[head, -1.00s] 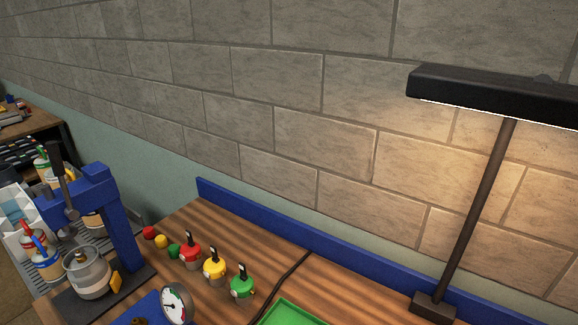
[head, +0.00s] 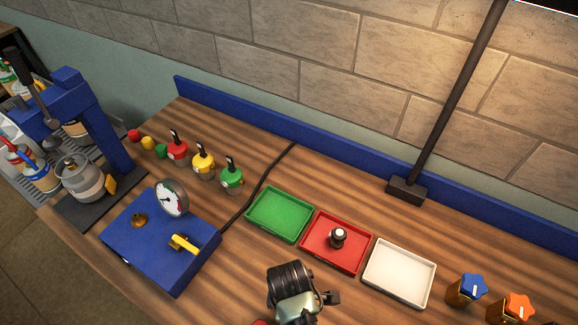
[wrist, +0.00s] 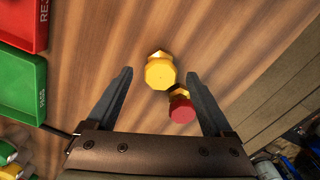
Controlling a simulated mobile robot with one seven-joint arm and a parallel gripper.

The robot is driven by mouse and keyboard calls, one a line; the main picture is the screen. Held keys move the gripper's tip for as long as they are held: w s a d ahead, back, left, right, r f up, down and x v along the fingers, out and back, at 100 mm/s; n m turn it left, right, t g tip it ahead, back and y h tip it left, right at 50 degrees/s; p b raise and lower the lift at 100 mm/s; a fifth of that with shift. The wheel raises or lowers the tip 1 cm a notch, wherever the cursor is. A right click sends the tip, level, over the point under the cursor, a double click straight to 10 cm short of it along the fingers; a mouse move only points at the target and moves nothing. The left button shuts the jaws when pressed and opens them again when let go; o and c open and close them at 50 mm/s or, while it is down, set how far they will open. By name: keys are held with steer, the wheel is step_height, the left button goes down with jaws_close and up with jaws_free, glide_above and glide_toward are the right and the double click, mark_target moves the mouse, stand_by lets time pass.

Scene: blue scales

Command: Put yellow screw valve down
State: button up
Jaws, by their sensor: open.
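In the wrist view, the yellow screw valve (wrist: 160,73) has a faceted yellow head, with a bit of brass showing at its far edge. It is over the wooden bench top and lies between the fingertips of my gripper (wrist: 160,76). My gripper is open, with a gap on each side of the valve. I cannot tell whether the valve stands fully upright. A red screw valve (wrist: 182,110) is close beside it, nearer the gripper's palm. In the head view, my arm shows at the bottom edge, and the fingers and the yellow valve are hidden.
A green tray (head: 262,230), a red tray (head: 315,257) holding a dark knob, and a white tray (head: 400,272) form a row. A blue box (head: 140,255) with gauge and yellow handle is left. Blue (head: 468,288) and orange (head: 515,308) valves stand right.

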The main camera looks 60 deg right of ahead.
steer(key=shift+f, duration=1.7)
jaws_close()
